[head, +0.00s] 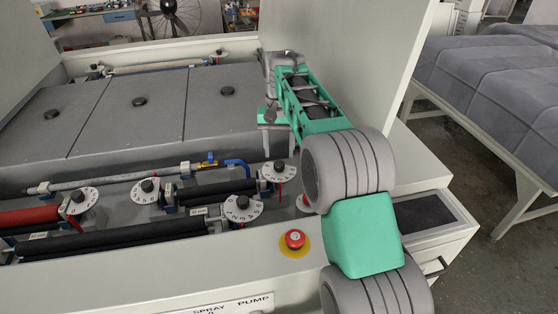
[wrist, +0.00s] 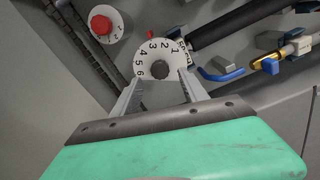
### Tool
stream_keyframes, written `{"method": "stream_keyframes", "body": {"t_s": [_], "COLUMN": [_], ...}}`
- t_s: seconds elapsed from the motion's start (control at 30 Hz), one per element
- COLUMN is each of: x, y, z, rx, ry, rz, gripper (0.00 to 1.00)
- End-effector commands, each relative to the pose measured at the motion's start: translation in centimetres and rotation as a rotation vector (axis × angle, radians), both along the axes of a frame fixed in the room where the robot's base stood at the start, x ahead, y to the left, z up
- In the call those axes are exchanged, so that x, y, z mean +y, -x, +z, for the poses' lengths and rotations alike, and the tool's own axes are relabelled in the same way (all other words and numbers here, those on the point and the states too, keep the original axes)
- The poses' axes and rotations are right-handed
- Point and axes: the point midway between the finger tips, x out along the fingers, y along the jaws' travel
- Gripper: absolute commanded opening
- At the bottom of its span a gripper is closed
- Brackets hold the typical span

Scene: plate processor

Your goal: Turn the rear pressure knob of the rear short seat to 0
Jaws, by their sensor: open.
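The pressure knob (wrist: 158,65) below my gripper has a white dial with black numbers 1 to 6 visible in the wrist view. In the head view its white dial (head: 277,172) shows at the right end of a black roller, with a red mark on its near side. My gripper (wrist: 160,76) is open, its two grey fingers on either side of the dial's lower part in the wrist view. In the head view my gripper (head: 268,138) points down over this knob. I cannot tell whether the fingers touch it. The 0 on the dial is hidden or unreadable.
Other dials stand nearby: one in front (head: 243,206), and two to the left (head: 146,190) (head: 82,198). A red emergency button (head: 295,239) sits on the front panel.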

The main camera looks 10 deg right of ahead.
Motion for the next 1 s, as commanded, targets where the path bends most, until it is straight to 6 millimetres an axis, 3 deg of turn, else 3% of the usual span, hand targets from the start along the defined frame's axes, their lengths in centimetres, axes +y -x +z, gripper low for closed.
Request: {"method": "stream_keyframes", "body": {"t_s": [0.2,0.53,1.0], "x": [-0.1,-0.1,-0.1], "y": [0.1,0.0,0.0], "z": [-3.6,-4.3,-4.3], "rx": [0.001,-0.001,0.0], "ry": [0.0,0.0,0.0], "rz": [-0.001,-0.001,-0.001], "gripper": [0.52,0.51,0.12]}}
